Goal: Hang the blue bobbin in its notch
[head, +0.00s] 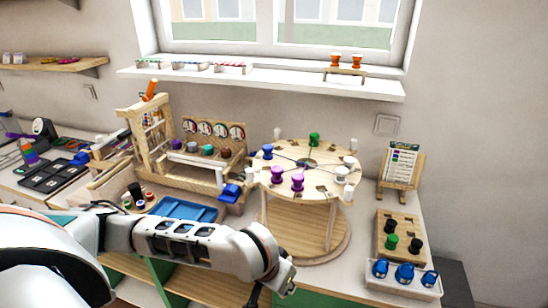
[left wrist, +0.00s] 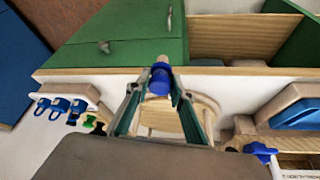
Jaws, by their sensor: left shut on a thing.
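My left gripper (left wrist: 159,92) is shut on a blue bobbin (left wrist: 159,78), which sits between its fingertips in the left wrist view. In the head view the left gripper (head: 268,292) is low at the bottom middle, in front of the table edge, and a bit of the held blue bobbin (head: 290,288) shows beside it. The round wooden braiding disc (head: 318,180) stands on the table behind it. A blue bobbin (head: 267,151), a green one (head: 313,139), two purple ones (head: 297,181) and several white ones (head: 349,162) are around its rim. My right gripper is out of view.
A wooden block with black and green bobbins (head: 391,242) and a white tray with blue items (head: 405,273) stand at the right. A card easel (head: 402,165) is behind them. A blue tray (head: 183,209) and a wooden frame (head: 150,135) stand left of the disc.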

